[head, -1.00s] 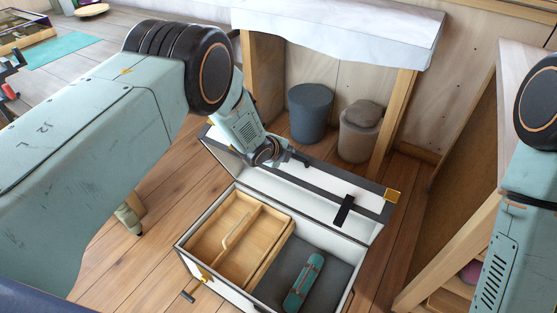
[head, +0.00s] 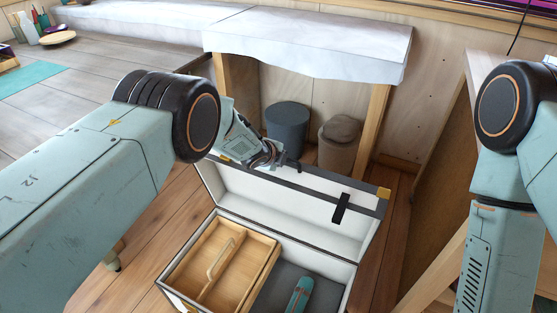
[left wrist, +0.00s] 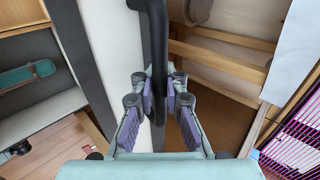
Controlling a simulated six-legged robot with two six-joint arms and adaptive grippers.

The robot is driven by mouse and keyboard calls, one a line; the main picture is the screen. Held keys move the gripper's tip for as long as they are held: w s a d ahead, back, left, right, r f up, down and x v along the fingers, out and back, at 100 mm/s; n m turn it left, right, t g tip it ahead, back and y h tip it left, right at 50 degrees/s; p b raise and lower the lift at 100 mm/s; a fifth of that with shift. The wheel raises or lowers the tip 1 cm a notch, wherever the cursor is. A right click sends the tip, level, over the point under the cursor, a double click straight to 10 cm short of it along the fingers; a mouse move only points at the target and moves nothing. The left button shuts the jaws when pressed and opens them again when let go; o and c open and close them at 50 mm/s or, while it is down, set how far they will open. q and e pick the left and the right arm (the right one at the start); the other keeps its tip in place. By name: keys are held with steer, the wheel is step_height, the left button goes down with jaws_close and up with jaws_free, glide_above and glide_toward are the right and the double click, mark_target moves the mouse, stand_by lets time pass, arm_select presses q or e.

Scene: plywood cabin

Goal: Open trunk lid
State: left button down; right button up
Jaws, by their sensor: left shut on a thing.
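The trunk (head: 212,219) is white with dark edges and stands on the floor at bottom centre in the head view. Its lid (head: 283,208) is raised, with its white inner face showing. A black strap (head: 341,208) hangs on the lid's inner side. My left gripper (head: 277,158) is at the lid's upper edge. In the left wrist view, its fingers (left wrist: 160,100) are closed around a black handle bar (left wrist: 155,45) beside the lid's dark rim (left wrist: 80,50). The exact contact is partly hidden. My right arm shows at the right, but its gripper is out of view.
A wooden tray (head: 262,240) and a teal roll (head: 299,296) lie inside the trunk. Behind the lid are a grey bin (head: 287,127) and a brown bin (head: 338,145), under a cloth-covered bench (head: 310,42). Wooden framing stands at the right.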

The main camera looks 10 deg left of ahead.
arm_select(q)
steer(key=shift+w+d+r, duration=0.15)
steer(key=shift+w+r, duration=0.15)
steer(key=c, duration=1.4)
jaws_free()
steer(key=shift+s, duration=0.15)
steer(key=shift+f, duration=0.15)
steer(key=v, duration=0.8)
steer(key=shift+s, duration=0.1)
